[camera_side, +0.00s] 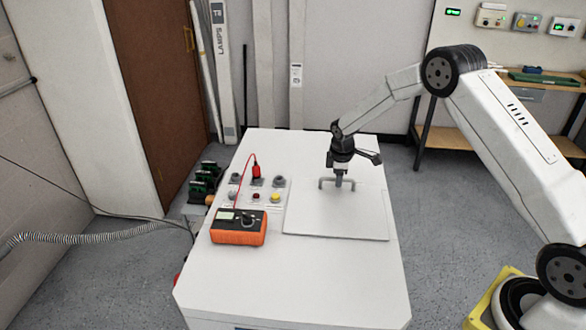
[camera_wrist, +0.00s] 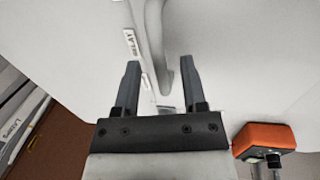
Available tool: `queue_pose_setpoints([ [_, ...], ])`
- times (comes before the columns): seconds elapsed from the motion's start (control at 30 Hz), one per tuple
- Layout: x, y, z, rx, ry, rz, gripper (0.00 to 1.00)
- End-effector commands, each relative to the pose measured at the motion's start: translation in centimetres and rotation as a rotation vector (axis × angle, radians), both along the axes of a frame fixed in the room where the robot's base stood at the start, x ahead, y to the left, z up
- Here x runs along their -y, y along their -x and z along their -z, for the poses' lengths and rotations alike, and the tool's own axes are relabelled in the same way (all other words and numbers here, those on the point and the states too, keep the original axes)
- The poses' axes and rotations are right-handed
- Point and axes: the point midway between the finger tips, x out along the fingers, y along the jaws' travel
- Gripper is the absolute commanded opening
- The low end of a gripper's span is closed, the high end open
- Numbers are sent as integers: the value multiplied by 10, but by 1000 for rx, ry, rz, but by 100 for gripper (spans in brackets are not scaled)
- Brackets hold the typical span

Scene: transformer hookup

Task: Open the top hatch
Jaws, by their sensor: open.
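The top hatch (camera_side: 335,222) is a flat white panel lying closed on top of the white cabinet. A grey U-shaped handle (camera_side: 324,182) stands near its back edge. My gripper (camera_side: 339,184) points down at the handle from above. In the wrist view the two dark fingers of my gripper (camera_wrist: 160,72) are apart, with the grey handle (camera_wrist: 158,40) between them. The fingers look open around the handle; I cannot tell whether either one touches it.
An orange multimeter (camera_side: 238,229) with a red lead sits left of the hatch, and also shows in the wrist view (camera_wrist: 265,136). Terminals and a yellow button (camera_side: 275,198) lie behind it. The cabinet top (camera_side: 300,270) is clear in front. A workbench (camera_side: 480,100) stands behind my arm.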

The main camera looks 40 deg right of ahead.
Motion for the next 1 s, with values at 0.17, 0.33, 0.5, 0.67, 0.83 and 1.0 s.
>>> queue_pose_setpoints([
  [0.17, 0, 0, 0, 0, 0, 0, 54],
  [0.33, 0, 0, 0, 0, 0, 0, 6],
  [0.5, 0, 0, 0, 0, 0, 0, 0],
  [0.67, 0, 0, 0, 0, 0, 0, 0],
  [0.83, 0, 0, 0, 0, 0, 0, 0],
  [1.0, 0, 0, 0, 0, 0, 0, 0],
])
